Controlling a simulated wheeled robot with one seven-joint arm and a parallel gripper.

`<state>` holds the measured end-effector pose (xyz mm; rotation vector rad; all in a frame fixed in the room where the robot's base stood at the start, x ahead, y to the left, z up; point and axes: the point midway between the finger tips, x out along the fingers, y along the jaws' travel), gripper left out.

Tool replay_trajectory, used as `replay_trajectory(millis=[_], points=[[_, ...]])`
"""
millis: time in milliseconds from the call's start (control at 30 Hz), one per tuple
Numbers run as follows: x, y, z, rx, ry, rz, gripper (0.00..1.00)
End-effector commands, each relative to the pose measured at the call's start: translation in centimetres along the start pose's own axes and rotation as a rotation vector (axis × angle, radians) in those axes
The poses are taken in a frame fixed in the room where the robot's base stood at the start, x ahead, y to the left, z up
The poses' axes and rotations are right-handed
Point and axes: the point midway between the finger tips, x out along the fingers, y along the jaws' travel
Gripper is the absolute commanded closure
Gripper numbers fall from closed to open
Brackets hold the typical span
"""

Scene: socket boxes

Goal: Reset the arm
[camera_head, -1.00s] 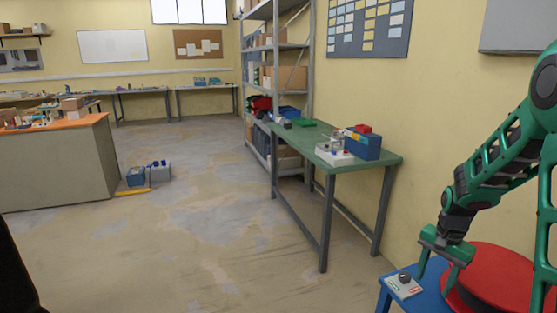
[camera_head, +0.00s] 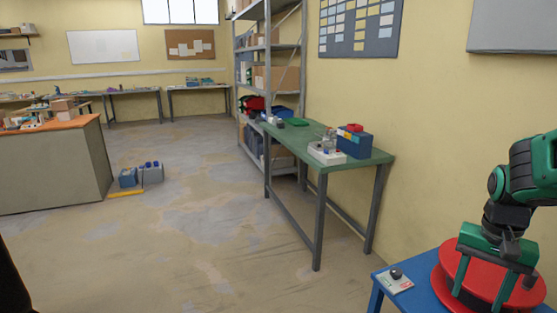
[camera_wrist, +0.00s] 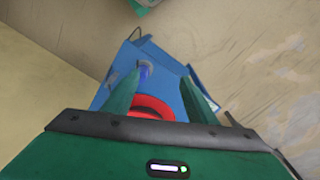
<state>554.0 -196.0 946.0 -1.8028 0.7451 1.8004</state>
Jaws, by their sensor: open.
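My gripper (camera_head: 492,285) is green and black, at the lower right of the head view. It points down in front of a red round piece with two discs (camera_head: 452,262). In the wrist view my gripper (camera_wrist: 160,92) has its two green fingers spread apart with nothing held between them. Part of a red ring (camera_wrist: 152,104) shows beyond and between the fingers. I cannot tell whether the fingers touch anything.
The red piece stands on a blue table (camera_head: 423,288), beside a small white plate with a black knob (camera_head: 394,281). A green table (camera_head: 372,167) with boxes stands against the wall. Open floor (camera_head: 200,230) lies to the left.

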Motion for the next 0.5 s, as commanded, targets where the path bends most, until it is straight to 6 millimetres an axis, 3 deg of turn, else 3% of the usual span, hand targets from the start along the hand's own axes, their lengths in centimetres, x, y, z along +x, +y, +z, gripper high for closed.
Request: replay_trajectory(millis=[100,300,500], points=[[-1.5,2.3,3.1,-0.045,0.001,-0.008,0.48],[-2.5,5.5,8.0,-0.125,-0.01,-0.027,0.48],[-2.7,7.3,10.9,-0.175,-0.021,-0.044,0.48]])
